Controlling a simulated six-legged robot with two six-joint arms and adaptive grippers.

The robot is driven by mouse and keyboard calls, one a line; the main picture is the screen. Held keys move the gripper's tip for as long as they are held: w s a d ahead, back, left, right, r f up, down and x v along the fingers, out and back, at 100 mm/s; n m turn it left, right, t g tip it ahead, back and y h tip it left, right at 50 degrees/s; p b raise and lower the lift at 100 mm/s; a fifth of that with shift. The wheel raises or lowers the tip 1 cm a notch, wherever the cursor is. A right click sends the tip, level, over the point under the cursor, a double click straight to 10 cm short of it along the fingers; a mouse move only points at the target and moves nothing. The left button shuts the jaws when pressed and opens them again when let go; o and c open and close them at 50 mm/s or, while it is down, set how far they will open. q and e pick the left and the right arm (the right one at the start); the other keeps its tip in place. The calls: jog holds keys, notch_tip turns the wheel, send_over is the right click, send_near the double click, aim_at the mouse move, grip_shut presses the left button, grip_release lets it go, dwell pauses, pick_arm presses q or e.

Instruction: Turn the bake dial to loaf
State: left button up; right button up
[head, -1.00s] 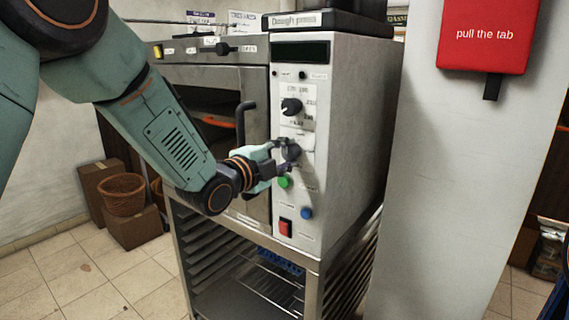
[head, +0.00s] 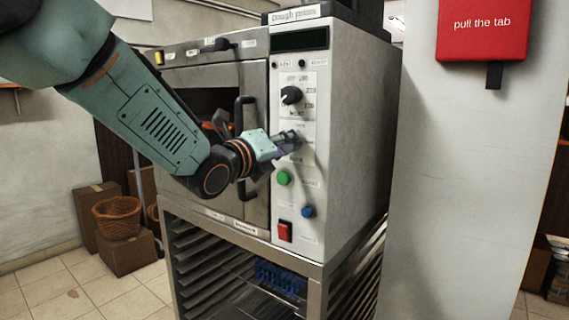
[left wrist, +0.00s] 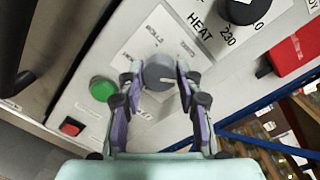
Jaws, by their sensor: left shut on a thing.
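The grey bake dial (left wrist: 159,73) sits on the oven's front panel, with a small printed "ROLLS" label near it. My left gripper (left wrist: 153,82) has its two fingers on either side of the dial and is shut on it. A pale pointer mark shows on the dial's face; I cannot read which setting it points at. In the head view my left gripper (head: 288,141) reaches the panel below the upper black dial (head: 291,95) and hides most of the bake dial. In the left wrist view the upper dial (left wrist: 243,8) has "HEAT" and "230" beside it. My right gripper is not in view.
Below the bake dial are a green button (head: 284,178), a blue button (head: 308,212) and a red switch (head: 285,231). The oven door handle (head: 240,150) stands close to my left wrist. A red "pull the tab" box (head: 484,28) hangs on the pillar at right.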

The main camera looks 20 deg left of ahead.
aim_at(287, 94)
pick_arm(q)
jog(key=shift+r+m+b, duration=0.2)
jog(key=shift+m+b, duration=3.1)
jog(key=shift+b, duration=1.4)
jog(key=o, duration=1.2)
jog(key=shift+f, duration=0.15)
jog(key=shift+c, duration=0.2)
notch_tip(287, 94, up, 10)
jog(key=shift+r, duration=0.1)
